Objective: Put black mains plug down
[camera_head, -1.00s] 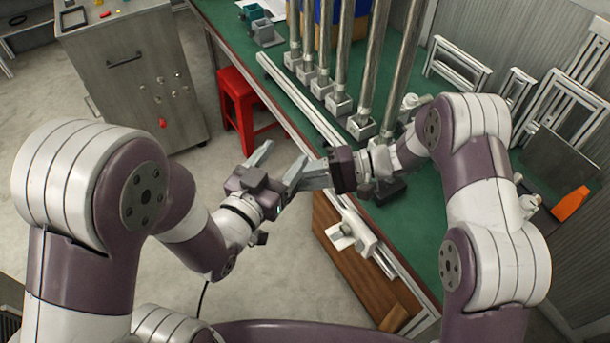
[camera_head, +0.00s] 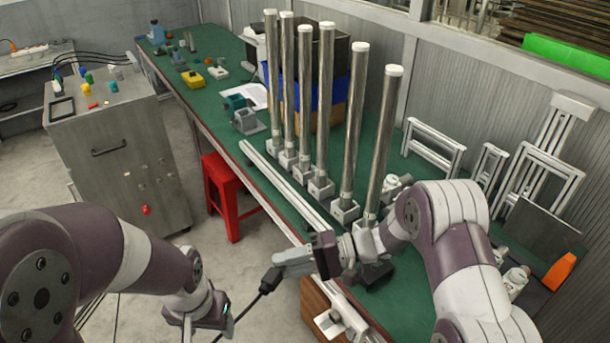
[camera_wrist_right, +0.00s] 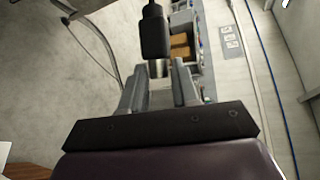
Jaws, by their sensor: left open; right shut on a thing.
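The black mains plug (camera_head: 269,281) is at the fingertips of my right gripper (camera_head: 282,264), off the table's front edge. A dark cable trails from the plug down and left towards my left gripper. In the right wrist view the plug (camera_wrist_right: 155,32) points back towards the gripper. Its metal end sits between the two fingers of my right gripper (camera_wrist_right: 160,88), which is shut on it. My left gripper (camera_head: 210,322) is open, lower and to the left, apart from the plug. Its fingertips are partly cut off by the frame's bottom edge.
The green workbench (camera_head: 215,105) holds several upright metal posts (camera_head: 320,105) and long rails (camera_head: 285,188) near its front edge. A red stool (camera_head: 222,195) stands beside it. A grey cabinet (camera_head: 130,170) stands left. Free bench surface lies beyond the posts.

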